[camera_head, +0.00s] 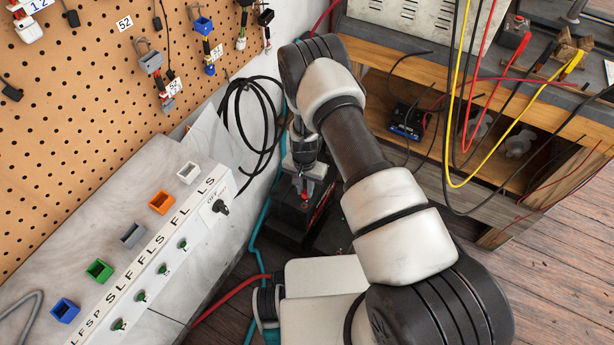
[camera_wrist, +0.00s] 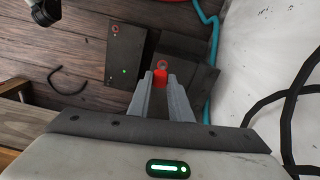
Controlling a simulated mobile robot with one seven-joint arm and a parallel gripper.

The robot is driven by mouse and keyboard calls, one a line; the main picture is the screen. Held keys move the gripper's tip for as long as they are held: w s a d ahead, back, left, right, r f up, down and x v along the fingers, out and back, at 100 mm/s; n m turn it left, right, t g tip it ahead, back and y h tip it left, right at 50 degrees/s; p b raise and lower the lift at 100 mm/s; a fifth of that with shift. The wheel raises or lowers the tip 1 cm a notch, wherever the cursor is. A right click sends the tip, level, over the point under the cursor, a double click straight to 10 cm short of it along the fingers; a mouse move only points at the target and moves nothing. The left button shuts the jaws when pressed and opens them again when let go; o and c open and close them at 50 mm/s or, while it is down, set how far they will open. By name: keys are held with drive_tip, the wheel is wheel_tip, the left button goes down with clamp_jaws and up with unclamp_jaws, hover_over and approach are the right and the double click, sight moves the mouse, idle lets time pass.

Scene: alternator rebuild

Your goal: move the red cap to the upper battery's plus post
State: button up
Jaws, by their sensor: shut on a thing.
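My gripper (camera_wrist: 163,84) is shut on the red cap (camera_wrist: 160,77), which shows between the two fingertips in the wrist view. In the head view my gripper (camera_head: 304,178) points down over dark battery boxes on the floor beside the white wall. In the wrist view one dark battery (camera_wrist: 180,82) lies behind and below the fingertips. A small round grey-pink end shows just above the cap; I cannot tell if it is a post or part of the cap. Another dark battery (camera_wrist: 126,62) to the left has a small reddish ring and a green dot on top. Contact below the cap is hidden.
A teal hose (camera_wrist: 212,55) and black cables run along the wall. In the head view a white switch panel (camera_head: 150,255) stands left, a pegboard (camera_head: 90,110) behind it. A wooden bench (camera_head: 400,65) with hanging yellow, red and black cables is right.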

sight(304, 203)
drive_tip(key=shift+w+a+f, duration=0.2)
drive_tip(key=shift+w+f, duration=0.05)
drive_tip(key=shift+f, duration=0.3)
drive_tip(key=shift+f+b, duration=1.3)
drive_tip(key=shift+f, duration=0.9)
drive_tip(key=shift+f+b, duration=1.1)
drive_tip(key=o, duration=0.8)
drive_tip(key=shift+r, duration=0.1)
wheel_tip(304, 203, up, 17)
drive_tip(key=p, duration=0.4)
drive_tip(key=shift+r+p, duration=0.1)
drive_tip(key=shift+p, duration=0.2)
